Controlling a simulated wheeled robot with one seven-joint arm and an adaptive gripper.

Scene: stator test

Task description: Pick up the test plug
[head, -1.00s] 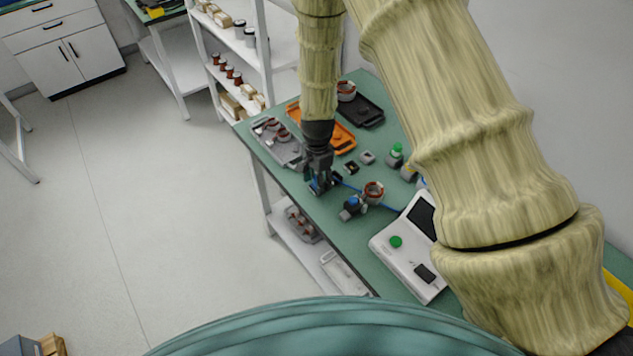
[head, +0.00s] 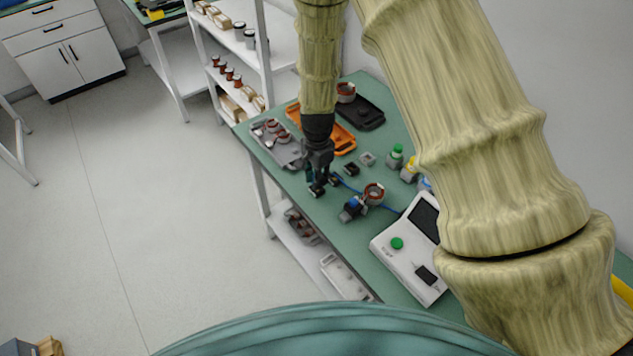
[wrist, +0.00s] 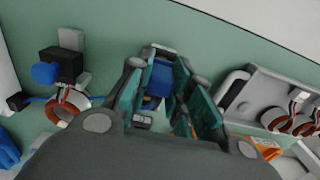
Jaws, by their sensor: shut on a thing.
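My gripper (head: 321,187) is low over the near side of the green workbench. In the wrist view its green-padded fingers (wrist: 168,72) are shut on the blue test plug (wrist: 160,79), which sits between them. The fingers hide much of the plug. In the head view the plug is mostly hidden by the gripper. I cannot tell whether the plug touches the bench.
A black clamp with a blue knob (head: 353,206) and a copper stator ring (head: 374,193) stand close to the right. A grey tray (head: 291,157), orange tray (head: 343,137) and black tray (head: 366,112) lie behind. Small bottles (head: 395,156) stand back right.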

